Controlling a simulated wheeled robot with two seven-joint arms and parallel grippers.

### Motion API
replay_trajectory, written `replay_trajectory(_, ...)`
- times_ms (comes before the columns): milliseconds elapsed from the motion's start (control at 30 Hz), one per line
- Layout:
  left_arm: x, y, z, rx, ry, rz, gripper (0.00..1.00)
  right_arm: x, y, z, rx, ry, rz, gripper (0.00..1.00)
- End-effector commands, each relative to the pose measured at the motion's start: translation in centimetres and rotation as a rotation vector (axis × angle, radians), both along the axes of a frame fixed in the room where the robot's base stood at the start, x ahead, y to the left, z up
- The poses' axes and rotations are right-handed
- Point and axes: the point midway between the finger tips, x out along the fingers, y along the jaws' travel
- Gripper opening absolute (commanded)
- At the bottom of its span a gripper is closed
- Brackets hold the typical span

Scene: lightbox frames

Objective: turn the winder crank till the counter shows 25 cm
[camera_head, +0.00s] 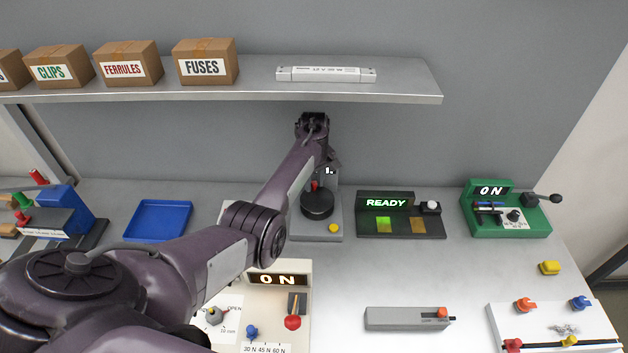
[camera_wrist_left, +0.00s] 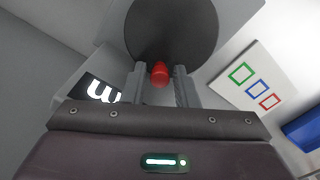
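The winder (camera_head: 334,228) stands at the back middle of the table, with a dark round crank disc (camera_head: 317,206) and a red knob (camera_head: 314,185). In the left wrist view the disc (camera_wrist_left: 172,28) fills the top and the red knob (camera_wrist_left: 160,74) sits between the fingers. My left gripper (camera_wrist_left: 160,80) appears closed on the knob, one finger on each side. The counter (camera_head: 330,171) is mostly hidden behind my arm in the head view. The left wrist view shows part of a white figure on its dark display (camera_wrist_left: 101,91); the full reading cannot be told. My right gripper is not in view.
A READY box (camera_head: 399,229) and a green device (camera_head: 505,222) stand right of the winder. A blue tray (camera_head: 158,221) lies left. A cream device (camera_head: 300,338) marked ON is in front. A shelf (camera_head: 250,89) with boxes runs above.

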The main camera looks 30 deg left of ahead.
Motion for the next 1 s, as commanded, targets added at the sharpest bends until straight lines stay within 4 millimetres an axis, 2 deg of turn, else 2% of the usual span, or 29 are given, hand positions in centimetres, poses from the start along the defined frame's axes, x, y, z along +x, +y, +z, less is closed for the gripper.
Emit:
replay_trajectory(67, 0.01, 0.0, 0.02, 0.0, 0.0, 0.0, 0.25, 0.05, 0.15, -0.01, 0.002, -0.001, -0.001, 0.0)
replay_trajectory(267, 0.01, 0.0, 0.04, 0.0, 0.0, 0.0, 0.0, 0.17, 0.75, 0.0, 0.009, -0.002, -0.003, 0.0)
replay_trajectory(633, 0.19, -0.11, 0.12, 0.001, 0.0, -0.057, 0.0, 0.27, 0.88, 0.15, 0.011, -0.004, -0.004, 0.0)
replay_trajectory(1000, 0.8, -0.82, 0.18, 0.002, -0.001, -0.315, 0.0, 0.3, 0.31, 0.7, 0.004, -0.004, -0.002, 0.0)
